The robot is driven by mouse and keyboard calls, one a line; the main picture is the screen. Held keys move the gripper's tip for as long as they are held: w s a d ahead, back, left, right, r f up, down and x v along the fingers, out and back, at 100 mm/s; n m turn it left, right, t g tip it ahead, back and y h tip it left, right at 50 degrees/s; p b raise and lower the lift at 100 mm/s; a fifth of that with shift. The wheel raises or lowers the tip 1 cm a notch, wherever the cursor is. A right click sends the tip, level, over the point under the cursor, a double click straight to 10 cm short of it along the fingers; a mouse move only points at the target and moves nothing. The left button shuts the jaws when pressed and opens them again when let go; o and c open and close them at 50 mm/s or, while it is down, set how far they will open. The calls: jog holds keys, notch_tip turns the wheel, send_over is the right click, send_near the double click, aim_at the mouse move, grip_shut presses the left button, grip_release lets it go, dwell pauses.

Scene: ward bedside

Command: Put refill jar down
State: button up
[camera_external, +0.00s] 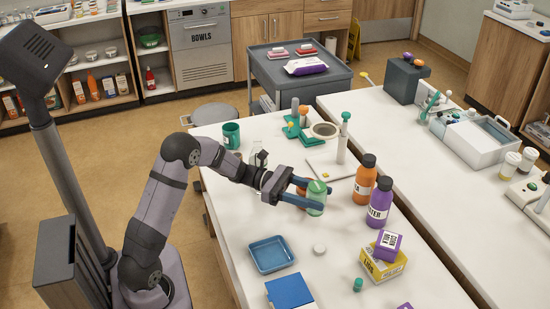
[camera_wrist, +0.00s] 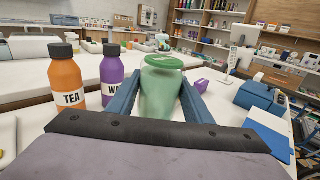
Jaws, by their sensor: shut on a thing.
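The refill jar (camera_external: 316,198) is pale green with a darker green lid. My gripper (camera_external: 306,196) is shut on it, with one blue finger on each side. In the wrist view the jar (camera_wrist: 161,88) stands upright between the two fingers (camera_wrist: 160,100). Its lower part is hidden behind my gripper's body there. Whether its base touches the white table (camera_external: 340,235) cannot be told.
An orange tea bottle (camera_external: 364,182) and a purple bottle (camera_external: 379,204) stand right of the jar. Bare table lies between jar and tray.

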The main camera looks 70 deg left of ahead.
jog(key=shift+f, duration=4.95)
jog(key=shift+f, duration=0.15)
jog(key=o, duration=1)
jog(key=shift+r+p, duration=0.25)
jog(key=shift+p, duration=0.1)
jog(key=shift+s+a+f, duration=0.2)
jog(key=shift+s+a, duration=0.05)
jog(key=shift+a, duration=0.05)
jog(key=shift+o, duration=0.2)
jog(key=b+v, duration=0.2)
jog(key=v, duration=0.9)
jog(key=shift+s+r, duration=0.1)
jog(key=shift+s, duration=0.05)
